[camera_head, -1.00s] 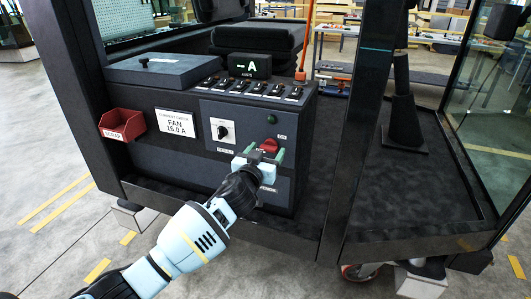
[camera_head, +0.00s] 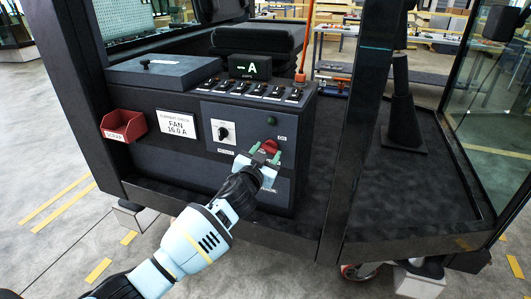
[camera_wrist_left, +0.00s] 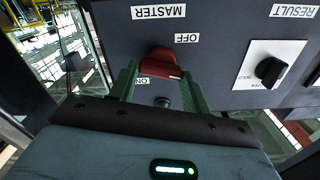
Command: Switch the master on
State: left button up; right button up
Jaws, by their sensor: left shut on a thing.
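The red master switch handle (camera_head: 269,146) is on the dark front panel of the console, below a green lamp (camera_head: 271,121). It also shows in the left wrist view (camera_wrist_left: 160,64), with upside-down MASTER, OFF and ON labels around it. My left gripper (camera_head: 262,158) is shut on the red handle, with its green fingers on either side in the wrist view (camera_wrist_left: 160,85). The gripper is tilted in the head view. The fingers partly hide the handle, so I cannot tell exactly which label it points to. My right gripper is not in view.
A black result knob (camera_head: 223,132) sits left of the switch. A row of toggle switches (camera_head: 250,88) and a display (camera_head: 250,67) reading "-A" are on top. A red scrap bin (camera_head: 124,125) hangs at left. A dark cab post (camera_head: 345,150) stands close on the right.

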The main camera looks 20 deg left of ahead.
pick_arm(q)
jog(key=m, duration=0.3)
jog(key=shift+m+p, duration=0.3)
jog(key=shift+p, duration=0.05)
jog(key=m, duration=0.3)
jog(key=shift+d+m+p, duration=0.1)
jog(key=shift+m+p, duration=0.2)
jog(key=shift+m, duration=0.1)
jog(key=m, duration=0.3)
jog(key=shift+m+p, duration=0.3)
jog(key=shift+f+m, duration=0.15)
jog(key=shift+m, duration=1.65)
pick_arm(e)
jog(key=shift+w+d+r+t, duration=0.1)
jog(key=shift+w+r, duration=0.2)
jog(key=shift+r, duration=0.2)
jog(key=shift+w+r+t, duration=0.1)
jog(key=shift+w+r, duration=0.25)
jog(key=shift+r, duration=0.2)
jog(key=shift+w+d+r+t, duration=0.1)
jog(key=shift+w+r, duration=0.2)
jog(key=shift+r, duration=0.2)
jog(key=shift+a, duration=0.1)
pick_arm(q)
jog(key=o, duration=1)
jog(key=shift+c, duration=0.2)
jog(key=shift+s+p, duration=0.1)
jog(key=shift+p, duration=0.2)
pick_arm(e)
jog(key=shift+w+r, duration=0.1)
